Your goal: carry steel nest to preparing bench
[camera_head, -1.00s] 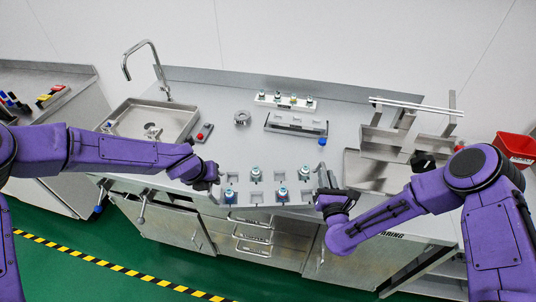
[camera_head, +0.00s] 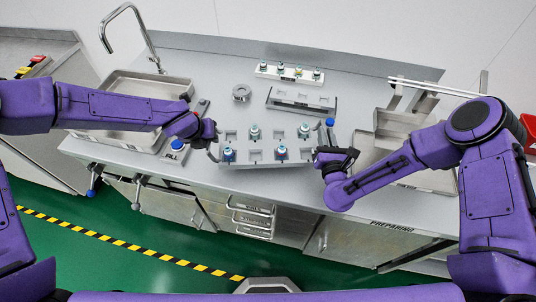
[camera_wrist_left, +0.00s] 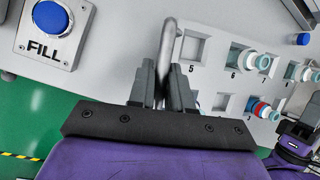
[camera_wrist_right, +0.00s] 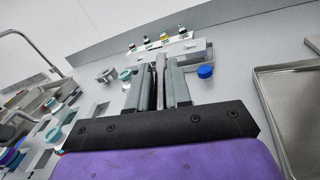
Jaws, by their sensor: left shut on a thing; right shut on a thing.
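The steel nest (camera_head: 267,143) is a flat plate with square pockets, some holding blue- and teal-capped vials. It lies level at the front edge of the steel bench (camera_head: 225,70); I cannot tell whether it touches the top. My left gripper (camera_head: 213,135) is shut on its left handle, a steel bar also clear in the left wrist view (camera_wrist_left: 168,60). My right gripper (camera_head: 325,157) is shut on its right handle, seen between the fingers in the right wrist view (camera_wrist_right: 160,80). The fingers partly hide both handles. The word PREPARING (camera_head: 392,225) marks the bench front at right.
A sink (camera_head: 120,132) is at left, partly behind my left arm. A blue FILL button (camera_head: 177,146) is beside my left gripper. A ring (camera_head: 241,92), a white vial rack (camera_head: 290,73) and a grey holder (camera_head: 300,100) stand behind the nest. Steel trays (camera_head: 405,130) are at right.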

